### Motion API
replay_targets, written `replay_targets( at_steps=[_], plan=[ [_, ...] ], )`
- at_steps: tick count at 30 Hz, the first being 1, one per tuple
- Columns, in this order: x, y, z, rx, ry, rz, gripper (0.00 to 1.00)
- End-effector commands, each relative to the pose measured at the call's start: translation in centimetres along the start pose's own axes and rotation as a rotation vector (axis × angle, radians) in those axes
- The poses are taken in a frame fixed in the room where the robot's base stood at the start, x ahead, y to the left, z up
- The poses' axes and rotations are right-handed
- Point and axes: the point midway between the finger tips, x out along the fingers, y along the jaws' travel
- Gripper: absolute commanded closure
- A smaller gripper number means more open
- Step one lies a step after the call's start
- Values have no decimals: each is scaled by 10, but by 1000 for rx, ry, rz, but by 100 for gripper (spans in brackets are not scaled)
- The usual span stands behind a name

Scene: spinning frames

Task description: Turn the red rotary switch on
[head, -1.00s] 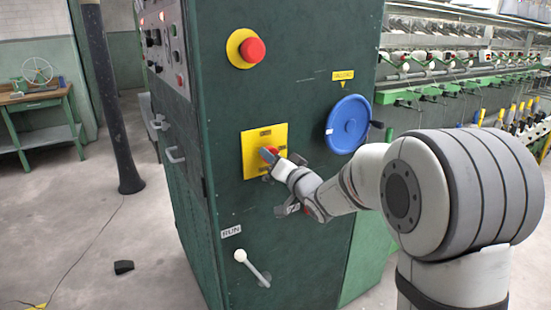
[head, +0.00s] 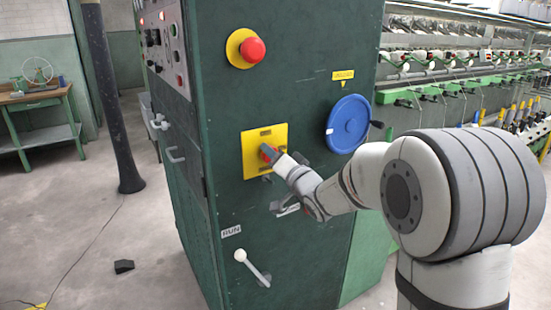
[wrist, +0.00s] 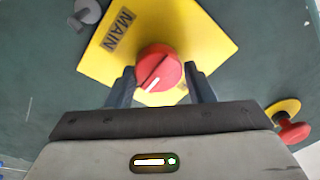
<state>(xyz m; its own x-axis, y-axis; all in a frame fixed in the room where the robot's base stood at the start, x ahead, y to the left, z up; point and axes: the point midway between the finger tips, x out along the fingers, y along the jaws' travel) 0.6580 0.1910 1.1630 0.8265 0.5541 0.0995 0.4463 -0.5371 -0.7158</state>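The red rotary switch (wrist: 158,68) is a round red knob with a white pointer mark, mounted on a yellow plate (head: 252,160) on the green cabinet. In the wrist view its mark points down and slightly left. In the head view the red switch (head: 265,154) is partly hidden by a finger. My gripper (wrist: 160,72) reaches the plate, one dark finger on each side of the knob. The wrist view also shows the yellow plate (wrist: 205,35), with a MAIN label, tilted.
A red emergency button (head: 252,50) on a yellow disc is above the plate. A blue handwheel (head: 350,122) is to the right, close to my arm. A white-knobbed lever (head: 250,265) is below. A grey knob (wrist: 88,10) lies beside the plate in the wrist view.

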Motion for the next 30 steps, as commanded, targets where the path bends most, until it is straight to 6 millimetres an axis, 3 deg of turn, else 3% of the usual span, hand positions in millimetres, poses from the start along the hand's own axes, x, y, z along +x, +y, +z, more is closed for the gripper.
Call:
replay_targets(
  at_steps=[6, 14, 24, 30],
  plan=[
    [0, 1, 2, 0, -5, 3, 36],
    [-4, 2, 4, -1, -8, 5, 36],
    [-56, 3, 3, -1, -5, 6, 36],
    [-75, 2, 2, 0, -5, 4, 36]
  ],
)
